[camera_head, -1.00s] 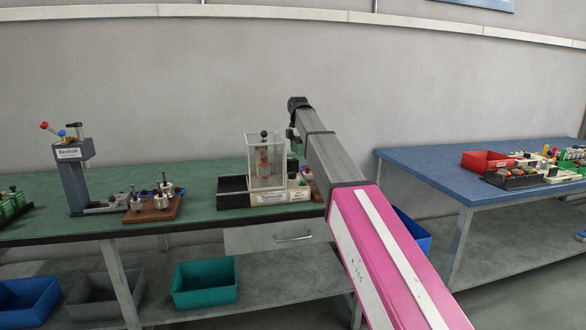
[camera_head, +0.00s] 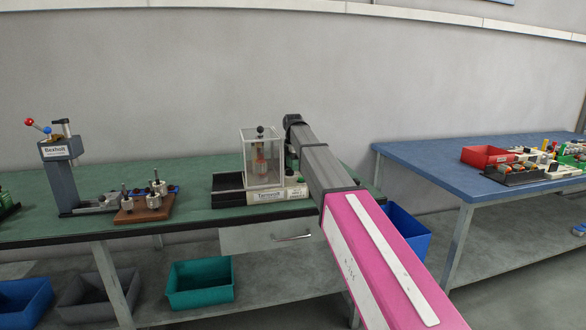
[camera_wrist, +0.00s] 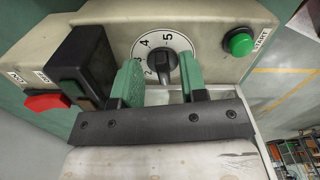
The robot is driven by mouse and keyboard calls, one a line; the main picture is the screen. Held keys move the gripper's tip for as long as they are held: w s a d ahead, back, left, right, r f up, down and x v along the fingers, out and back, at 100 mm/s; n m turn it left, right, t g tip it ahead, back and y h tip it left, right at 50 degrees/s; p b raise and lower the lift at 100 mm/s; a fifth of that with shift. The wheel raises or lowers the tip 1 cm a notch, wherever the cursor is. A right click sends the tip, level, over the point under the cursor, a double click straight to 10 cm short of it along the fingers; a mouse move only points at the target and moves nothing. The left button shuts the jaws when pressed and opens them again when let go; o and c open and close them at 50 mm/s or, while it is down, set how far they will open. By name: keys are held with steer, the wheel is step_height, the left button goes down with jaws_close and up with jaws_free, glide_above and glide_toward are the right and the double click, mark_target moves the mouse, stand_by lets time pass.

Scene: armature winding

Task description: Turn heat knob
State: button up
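The heat knob (camera_wrist: 163,68) is black and sits at the centre of a white numbered dial (camera_wrist: 147,38) in the wrist view. Nothing is held. In the head view, the cream machine base (camera_head: 283,196) with its clear box (camera_head: 248,165) stands on the green bench.
In the wrist view, a green button (camera_wrist: 238,42) sits right of the dial, and a black block (camera_wrist: 85,65) and red switch (camera_wrist: 46,102) sit left. In the head view, a wooden block with metal parts (camera_head: 145,212) and a grey press (camera_head: 60,175) stand further left.

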steer(key=shift+f, duration=0.7)
jaws_close()
steer(key=m, duration=0.4)
steer(key=shift+s+d+m, duration=0.1)
steer(key=shift+s+m, duration=0.2)
steer(key=shift+s, duration=0.05)
steer(key=m, duration=0.5)
steer(key=shift+s, duration=0.35)
